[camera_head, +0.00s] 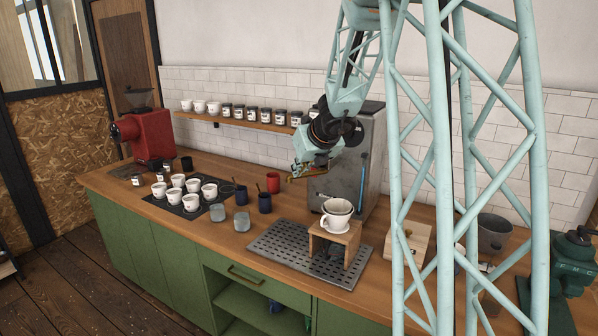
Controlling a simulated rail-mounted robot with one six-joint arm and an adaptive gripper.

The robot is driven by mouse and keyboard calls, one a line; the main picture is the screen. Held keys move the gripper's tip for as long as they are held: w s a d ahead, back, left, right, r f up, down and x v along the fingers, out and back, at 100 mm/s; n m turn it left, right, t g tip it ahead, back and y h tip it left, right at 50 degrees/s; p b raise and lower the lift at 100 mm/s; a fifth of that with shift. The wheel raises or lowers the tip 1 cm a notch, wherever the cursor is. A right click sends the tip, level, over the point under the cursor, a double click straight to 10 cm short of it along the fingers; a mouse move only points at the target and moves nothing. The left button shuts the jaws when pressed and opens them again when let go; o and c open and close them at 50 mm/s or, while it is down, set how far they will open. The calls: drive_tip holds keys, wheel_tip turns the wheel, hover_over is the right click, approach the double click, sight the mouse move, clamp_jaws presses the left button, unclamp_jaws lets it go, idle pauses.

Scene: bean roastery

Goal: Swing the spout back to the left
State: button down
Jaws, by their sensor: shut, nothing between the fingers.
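A tall grey steel machine (370,135) with a blue upright strip stands on the wooden counter against the tiled wall. A thin brass-coloured piece (318,171) shows at its left front, level with my gripper. It looks like the spout, pointing left, but it is small and partly covered by my gripper. My gripper (292,175) hangs at the left of the machine, above the counter, close to this piece. Its fingers look shut and empty. Whether they touch the spout I cannot tell.
A wooden stand (336,242) with a white dripper cup is on a perforated metal tray (278,245). White cups sit on a dark mat (156,203). A shelf (246,123) holds jars behind.

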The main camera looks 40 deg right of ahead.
drive_tip(key=s+a+r+p, duration=0.3)
drive_tip(key=s+a+r, duration=0.1)
drive_tip(key=s+r, duration=0.2)
drive_tip(key=shift+a+r, duration=0.4)
drive_tip(key=shift+r, duration=0.25)
drive_tip(key=shift+s, duration=0.1)
idle(0.4)
